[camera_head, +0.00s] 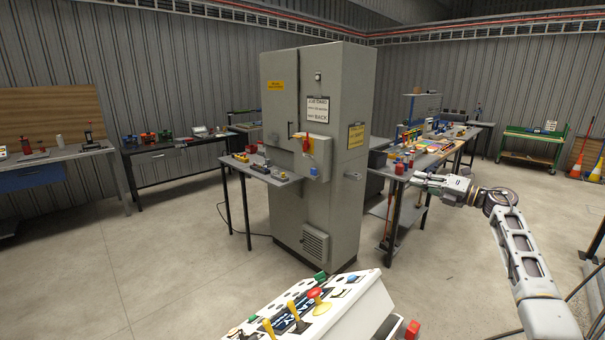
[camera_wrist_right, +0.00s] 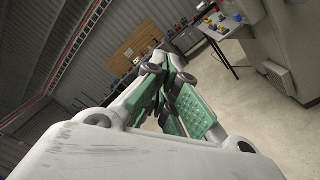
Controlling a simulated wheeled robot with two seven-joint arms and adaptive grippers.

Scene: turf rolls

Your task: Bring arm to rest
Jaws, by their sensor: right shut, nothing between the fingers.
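My right arm comes in from the right of the head view, bent at the elbow. My right gripper (camera_head: 428,183) points left, in front of the workbench to the right of the grey cabinet. In the right wrist view my right gripper (camera_wrist_right: 176,92) shows its green-padded fingers close together, with nothing between them. It appears held in free air, apart from the bench. My left gripper is in neither view.
A tall grey cabinet (camera_head: 290,205) with a red and yellow switch stands in the middle. A white control console (camera_head: 345,312) with levers is close in front. A cluttered workbench (camera_head: 421,171) stands behind my right gripper. A green cart (camera_head: 533,143) is far right. Open floor lies left.

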